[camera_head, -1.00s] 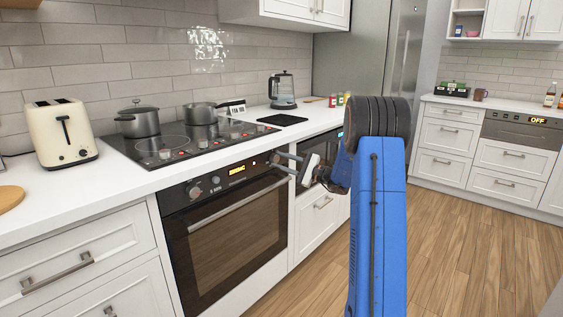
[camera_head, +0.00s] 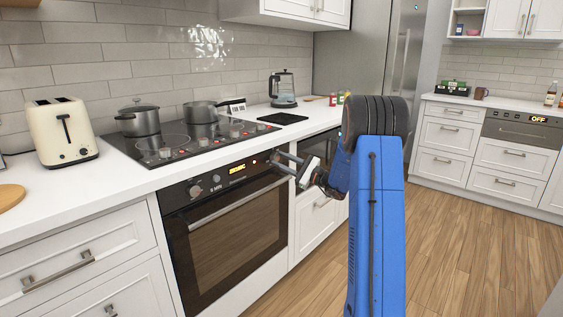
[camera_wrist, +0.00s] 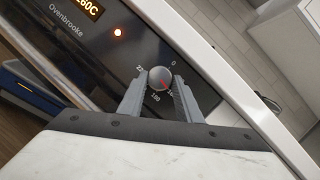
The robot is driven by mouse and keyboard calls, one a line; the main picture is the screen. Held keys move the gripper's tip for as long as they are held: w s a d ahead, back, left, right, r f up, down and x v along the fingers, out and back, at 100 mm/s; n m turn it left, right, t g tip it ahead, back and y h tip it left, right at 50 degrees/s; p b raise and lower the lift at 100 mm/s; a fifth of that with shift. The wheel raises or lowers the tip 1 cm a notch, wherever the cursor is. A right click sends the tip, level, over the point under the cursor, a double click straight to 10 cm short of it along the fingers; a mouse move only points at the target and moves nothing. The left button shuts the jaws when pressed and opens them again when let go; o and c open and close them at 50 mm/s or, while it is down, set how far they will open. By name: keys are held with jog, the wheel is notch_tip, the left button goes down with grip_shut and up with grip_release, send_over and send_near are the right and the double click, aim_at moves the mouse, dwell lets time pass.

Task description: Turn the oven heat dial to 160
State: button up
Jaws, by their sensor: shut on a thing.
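The oven heat dial (camera_wrist: 159,78) is a round silver knob with a red pointer mark on the oven's black panel. The pointer faces lower right in the wrist view, toward a partly hidden number beginning with 1. My gripper (camera_wrist: 157,86) has a grey finger on each side of the dial and is shut on it. In the head view my gripper (camera_head: 275,160) reaches the right end of the oven panel, where the dial is hidden. The oven display (camera_wrist: 88,7) is cut off at the frame edge; "60C" shows.
The oven door (camera_head: 235,240) with its long handle is below the panel. The cooktop (camera_head: 170,147) above holds a pot (camera_head: 139,121) and a pan (camera_head: 199,112). Two more knobs (camera_head: 196,191) are at the panel's left. The wooden floor at right is clear.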

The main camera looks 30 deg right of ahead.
jog(key=o, duration=1)
jog(key=shift+o, duration=0.2)
jog(key=v, duration=1.7)
jog(key=shift+s+f, duration=0.2)
jog(key=shift+d, duration=0.15)
